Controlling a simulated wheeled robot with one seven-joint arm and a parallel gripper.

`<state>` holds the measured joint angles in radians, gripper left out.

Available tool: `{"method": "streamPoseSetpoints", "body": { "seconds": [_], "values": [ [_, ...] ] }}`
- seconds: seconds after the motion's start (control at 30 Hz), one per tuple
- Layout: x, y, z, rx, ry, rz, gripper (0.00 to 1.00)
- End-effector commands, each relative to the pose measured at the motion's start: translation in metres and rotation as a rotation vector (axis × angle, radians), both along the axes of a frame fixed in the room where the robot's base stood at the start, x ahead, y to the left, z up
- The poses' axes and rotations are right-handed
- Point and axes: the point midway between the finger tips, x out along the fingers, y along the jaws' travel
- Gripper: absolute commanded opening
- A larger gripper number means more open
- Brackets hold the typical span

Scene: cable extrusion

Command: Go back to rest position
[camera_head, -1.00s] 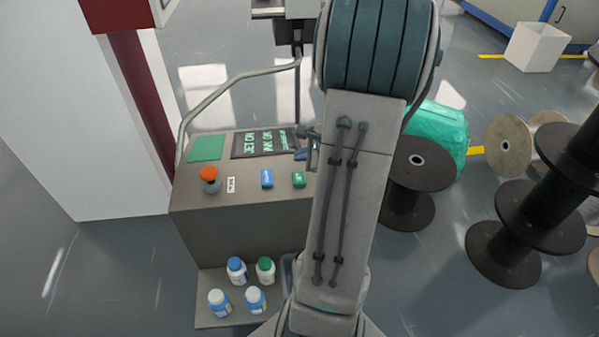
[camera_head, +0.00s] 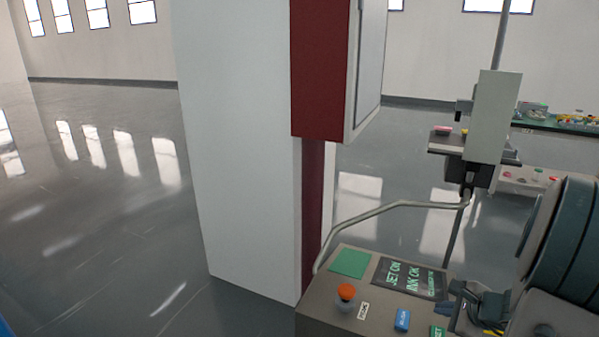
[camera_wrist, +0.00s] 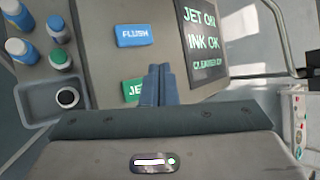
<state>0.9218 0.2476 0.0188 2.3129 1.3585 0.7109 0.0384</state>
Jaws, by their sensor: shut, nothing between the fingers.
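My gripper (camera_wrist: 158,84) is shut and empty, its blue-grey fingers together above the control panel in the wrist view. Its tips lie between the blue FLUSH button (camera_wrist: 136,35) and the display (camera_wrist: 206,42), and the fingers partly cover the green JET button (camera_wrist: 131,91). I cannot tell whether the tips touch the panel. In the head view my gripper (camera_head: 457,293) is small and partly hidden, just right of the display (camera_head: 411,280). My arm fills the lower right corner there.
The grey control box (camera_head: 322,302) carries an orange-red knob (camera_head: 346,292). A bent metal rail (camera_head: 385,208) rises behind it. A white and red cabinet (camera_head: 245,150) stands left. Bottles (camera_wrist: 27,50) and a grey tray (camera_wrist: 38,101) lie beside the panel. Floor at far left is clear.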

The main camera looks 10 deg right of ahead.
Motion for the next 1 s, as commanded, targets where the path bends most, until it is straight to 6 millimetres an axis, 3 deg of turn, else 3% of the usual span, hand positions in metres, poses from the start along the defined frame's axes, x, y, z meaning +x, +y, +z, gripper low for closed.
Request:
{"method": "streamPoseSetpoints", "body": {
  "seconds": [0.1, 0.23, 0.4, 0.5, 0.6, 0.73, 1.0],
  "values": [
    [0.007, 0.051, 0.037, -0.089, 0.009, 0.224, 0.0],
    [-0.001, 0.12, 0.077, -0.233, 0.032, 0.557, 0.0],
    [-0.033, 0.19, 0.119, -0.444, 0.063, 0.976, 0.0],
    [-0.057, 0.218, 0.142, -0.587, 0.079, 1.206, 0.0],
    [-0.081, 0.236, 0.163, -0.738, 0.096, 1.417, 0.0],
    [-0.106, 0.246, 0.185, -0.922, 0.113, 1.628, 0.0],
    [-0.125, 0.246, 0.205, -1.122, 0.136, 1.81, 0.0]
  ]
}}
